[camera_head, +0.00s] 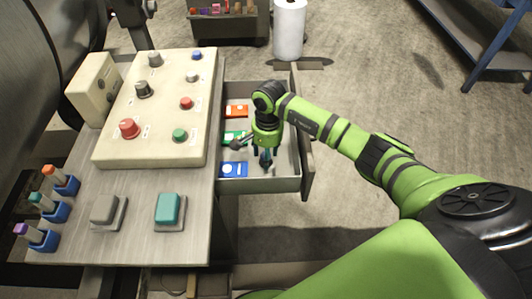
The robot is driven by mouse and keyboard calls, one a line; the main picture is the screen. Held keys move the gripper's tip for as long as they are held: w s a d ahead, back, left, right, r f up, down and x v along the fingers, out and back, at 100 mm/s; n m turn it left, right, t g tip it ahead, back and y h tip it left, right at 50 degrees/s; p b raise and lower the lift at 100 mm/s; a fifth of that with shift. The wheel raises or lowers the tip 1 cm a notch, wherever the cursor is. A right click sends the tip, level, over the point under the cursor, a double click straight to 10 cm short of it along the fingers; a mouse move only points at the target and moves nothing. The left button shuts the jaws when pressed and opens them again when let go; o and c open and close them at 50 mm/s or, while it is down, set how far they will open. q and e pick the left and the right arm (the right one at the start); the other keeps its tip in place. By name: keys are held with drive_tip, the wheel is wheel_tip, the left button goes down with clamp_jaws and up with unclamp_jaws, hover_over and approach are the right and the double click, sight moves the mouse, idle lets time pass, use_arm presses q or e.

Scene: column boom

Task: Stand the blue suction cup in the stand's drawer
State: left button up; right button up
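The stand's drawer (258,186) is pulled open to the right of the stand's top. Inside it, along its left side, lie an orange label plate (237,111), a green one (231,137) partly covered by my gripper, and a blue one (234,169). My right gripper (265,160) points down into the drawer, right of the blue plate. A small dark blue thing, seemingly the blue suction cup (265,156), shows between its fingers, mostly hidden by them. Whether it touches the drawer floor I cannot tell. My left gripper is not in view.
The stand's top carries a control panel (150,148) with several knobs and buttons, a grey switch (104,209) and a teal switch (170,210). Several small blue holders (55,212) with coloured tops line its left edge.

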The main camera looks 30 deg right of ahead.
drive_tip(key=shift+r, duration=0.2)
drive_tip(key=shift+w+r, duration=0.1)
drive_tip(key=shift+r, duration=0.25)
wheel_tip(320, 180, up, 11)
drive_tip(key=b, duration=0.1)
drive_tip(key=shift+d+b, duration=0.25)
drive_tip(key=shift+b, duration=0.1)
